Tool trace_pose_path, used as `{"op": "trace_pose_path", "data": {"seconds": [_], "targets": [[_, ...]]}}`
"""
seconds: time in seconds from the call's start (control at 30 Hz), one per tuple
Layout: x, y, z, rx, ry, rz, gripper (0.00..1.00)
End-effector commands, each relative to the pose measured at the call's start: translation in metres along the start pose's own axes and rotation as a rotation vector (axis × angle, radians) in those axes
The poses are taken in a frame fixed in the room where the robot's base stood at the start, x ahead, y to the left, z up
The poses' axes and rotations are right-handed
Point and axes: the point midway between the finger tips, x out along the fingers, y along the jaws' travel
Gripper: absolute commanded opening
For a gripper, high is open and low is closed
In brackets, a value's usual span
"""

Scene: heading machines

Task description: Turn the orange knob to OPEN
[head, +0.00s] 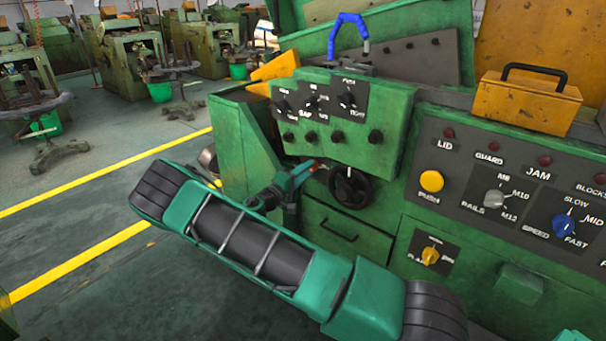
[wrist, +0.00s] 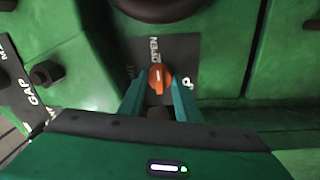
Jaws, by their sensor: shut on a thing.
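The orange knob (wrist: 160,78) sits on a dark label plate in the wrist view. In the head view my gripper (head: 306,170) reaches the green machine front, left of the black handwheel. My own arm and hand cover most of the knob there.
The black handwheel (head: 350,186) is close to my gripper. Above is a green box of knobs (head: 345,140). To the right, a panel has a yellow button (head: 431,181), a grey knob (head: 494,198), a blue knob (head: 565,225) and a yellow-orange knob (head: 430,256). Open floor lies left.

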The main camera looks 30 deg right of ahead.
Motion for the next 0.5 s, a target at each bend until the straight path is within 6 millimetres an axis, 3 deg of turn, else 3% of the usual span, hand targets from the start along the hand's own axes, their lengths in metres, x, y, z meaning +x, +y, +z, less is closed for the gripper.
{"op": "trace_pose_path", "data": {"seconds": [0.33, 0.37, 0.4, 0.5], "targets": [[0.0015, -0.003, 0.0055, -0.006, -0.011, -0.004, 0.08], [0.0015, -0.0029, 0.0054, -0.006, -0.011, -0.004, 0.38], [0.0014, -0.0027, 0.005, -0.006, -0.011, -0.004, 0.47], [0.0008, -0.0022, 0.0034, -0.004, -0.007, -0.003, 0.49]]}}
